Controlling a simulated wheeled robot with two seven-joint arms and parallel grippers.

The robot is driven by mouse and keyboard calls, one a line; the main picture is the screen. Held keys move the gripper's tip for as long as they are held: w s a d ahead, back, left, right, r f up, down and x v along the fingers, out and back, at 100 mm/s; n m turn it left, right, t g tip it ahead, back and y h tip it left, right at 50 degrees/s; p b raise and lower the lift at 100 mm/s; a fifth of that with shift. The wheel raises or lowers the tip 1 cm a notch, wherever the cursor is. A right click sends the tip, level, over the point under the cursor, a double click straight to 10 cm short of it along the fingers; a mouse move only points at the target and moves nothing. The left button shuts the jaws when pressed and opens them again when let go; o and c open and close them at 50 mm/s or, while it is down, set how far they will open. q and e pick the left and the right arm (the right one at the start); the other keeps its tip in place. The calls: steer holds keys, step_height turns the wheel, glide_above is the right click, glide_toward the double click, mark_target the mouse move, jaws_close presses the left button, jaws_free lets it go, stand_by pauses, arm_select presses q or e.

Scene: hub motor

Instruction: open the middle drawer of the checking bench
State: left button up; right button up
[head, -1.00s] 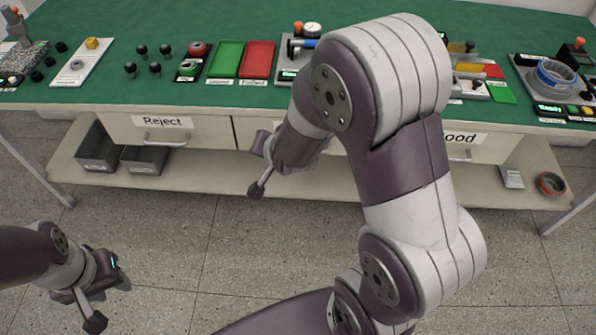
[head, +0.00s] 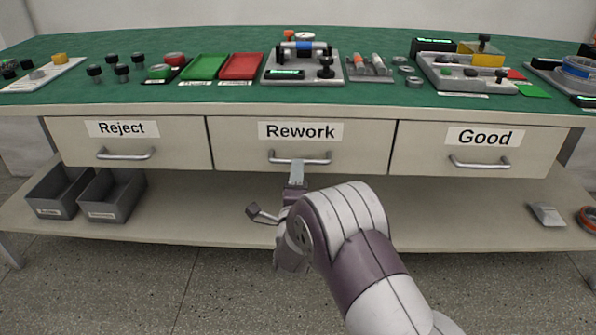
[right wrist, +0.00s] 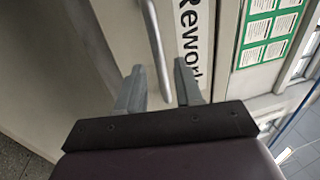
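The middle drawer (head: 262,152) of the checking bench is labelled "Rework" and looks shut, its front in line with the drawers beside it. Its silver bar handle (head: 300,158) runs across the front below the label. My right gripper (head: 297,172) is at this handle, reaching up from below. In the right wrist view, the fingers of my right gripper (right wrist: 158,88) are apart, and the handle (right wrist: 158,45) reaches in between them with gaps at both sides. I cannot tell whether either finger touches it. My left gripper is out of view.
The "Reject" drawer (head: 180,150) is on the left and the "Good" drawer (head: 415,160) on the right, both looking shut. Below, a shelf (head: 210,205) carries two grey bins at its left. The green bench top (head: 375,95) holds trays and gauges.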

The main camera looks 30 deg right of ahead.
steer(key=b+x, duration=0.1)
steer(key=x, duration=0.3)
steer(key=shift+w+d, duration=0.1)
steer(key=shift+w, duration=0.1)
jaws_close()
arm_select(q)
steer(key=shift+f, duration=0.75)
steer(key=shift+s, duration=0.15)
arm_select(e)
steer(key=shift+s+f, duration=0.1)
